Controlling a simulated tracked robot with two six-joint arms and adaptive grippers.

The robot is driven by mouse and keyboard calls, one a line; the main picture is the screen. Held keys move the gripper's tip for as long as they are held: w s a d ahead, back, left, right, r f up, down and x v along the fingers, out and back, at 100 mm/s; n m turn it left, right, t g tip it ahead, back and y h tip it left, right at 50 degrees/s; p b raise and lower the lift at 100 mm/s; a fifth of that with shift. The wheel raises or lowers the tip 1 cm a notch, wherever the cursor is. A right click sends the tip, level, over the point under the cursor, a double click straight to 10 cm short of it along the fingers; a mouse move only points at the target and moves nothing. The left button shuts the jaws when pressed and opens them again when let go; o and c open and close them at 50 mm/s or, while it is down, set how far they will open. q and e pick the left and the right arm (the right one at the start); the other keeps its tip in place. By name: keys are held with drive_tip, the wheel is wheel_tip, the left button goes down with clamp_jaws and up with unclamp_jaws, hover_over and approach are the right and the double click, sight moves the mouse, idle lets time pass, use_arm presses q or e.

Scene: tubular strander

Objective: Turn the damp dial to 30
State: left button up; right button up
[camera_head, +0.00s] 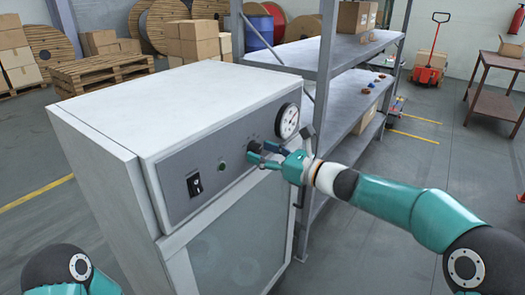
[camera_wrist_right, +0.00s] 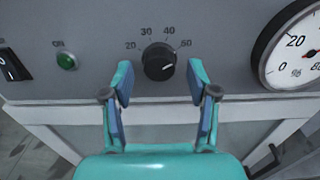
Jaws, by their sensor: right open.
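The damp dial is a round black knob (camera_wrist_right: 158,61) on the grey front panel of a white cabinet (camera_head: 190,105). The numbers 20, 30 and 40 arc over it, with a less clear number at its right. A short white mark shows on the knob's lower right face. My right gripper (camera_wrist_right: 160,85) is open, its fingertips left and right of the knob with gaps. In the head view, the right gripper (camera_head: 258,153) is at the panel and partly covers the knob area. My left arm shows at the lower left, its gripper out of view.
A round white gauge (camera_head: 288,121) sits right of the dial. A green button (camera_head: 222,166) and a black rocker switch (camera_head: 194,184) are to the left. A grey metal shelf (camera_head: 345,95) stands close behind the cabinet on the right.

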drive_tip(key=shift+w+a, duration=0.15)
drive_tip(key=shift+a, duration=0.1)
